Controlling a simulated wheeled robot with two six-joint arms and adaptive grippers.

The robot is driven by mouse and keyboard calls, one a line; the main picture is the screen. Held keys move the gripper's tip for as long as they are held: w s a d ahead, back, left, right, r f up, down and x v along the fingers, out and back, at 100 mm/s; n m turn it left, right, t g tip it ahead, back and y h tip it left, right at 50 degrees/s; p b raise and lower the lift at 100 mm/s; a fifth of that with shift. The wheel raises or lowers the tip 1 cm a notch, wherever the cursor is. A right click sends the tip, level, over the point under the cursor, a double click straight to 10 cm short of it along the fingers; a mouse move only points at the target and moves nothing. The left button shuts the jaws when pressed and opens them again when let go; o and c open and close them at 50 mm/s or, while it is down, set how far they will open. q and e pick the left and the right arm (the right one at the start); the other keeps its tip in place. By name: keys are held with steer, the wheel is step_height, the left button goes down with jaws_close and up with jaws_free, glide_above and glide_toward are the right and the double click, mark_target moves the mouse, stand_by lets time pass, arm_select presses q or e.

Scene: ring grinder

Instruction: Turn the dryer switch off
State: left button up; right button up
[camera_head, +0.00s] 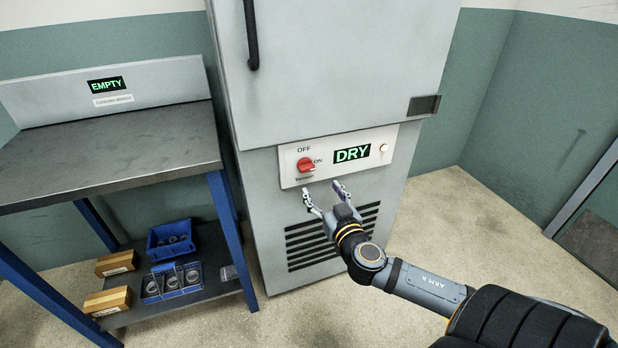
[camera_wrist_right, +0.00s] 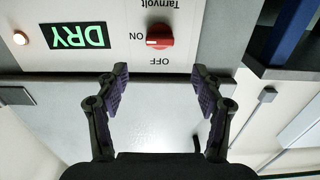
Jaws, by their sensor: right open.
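The dryer switch is a red rotary knob (camera_head: 306,165) on a pale panel (camera_head: 290,178) on the front of the tall grey dryer cabinet (camera_head: 335,80). OFF is printed above it and ON to its right. Its pale mark appears turned toward ON, as the knob (camera_wrist_right: 160,37) also shows in the upside-down wrist view. My right gripper (camera_head: 324,193) is open and empty, just below the panel, its fingers pointing up toward it. In the wrist view the knob lies beyond and between the open fingertips (camera_wrist_right: 160,76), apart from them. My left gripper is out of view.
A green DRY display (camera_head: 352,153) and a lit round lamp (camera_head: 384,148) sit right of the knob. The door handle (camera_head: 251,35) is above. A blue-legged bench (camera_head: 110,155) with bins and boxes below stands left. Floor at right is clear.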

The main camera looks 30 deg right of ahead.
mark_target(308, 169)
steer(key=b+x, duration=0.1)
steer(key=x, duration=0.8)
steer(key=shift+b, duration=0.35)
steer(key=shift+w+d, duration=0.1)
steer(key=shift+w, duration=0.55)
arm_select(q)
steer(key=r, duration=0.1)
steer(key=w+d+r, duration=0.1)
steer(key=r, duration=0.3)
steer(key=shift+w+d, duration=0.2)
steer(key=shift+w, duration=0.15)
arm_select(e)
steer(key=c, duration=1.2)
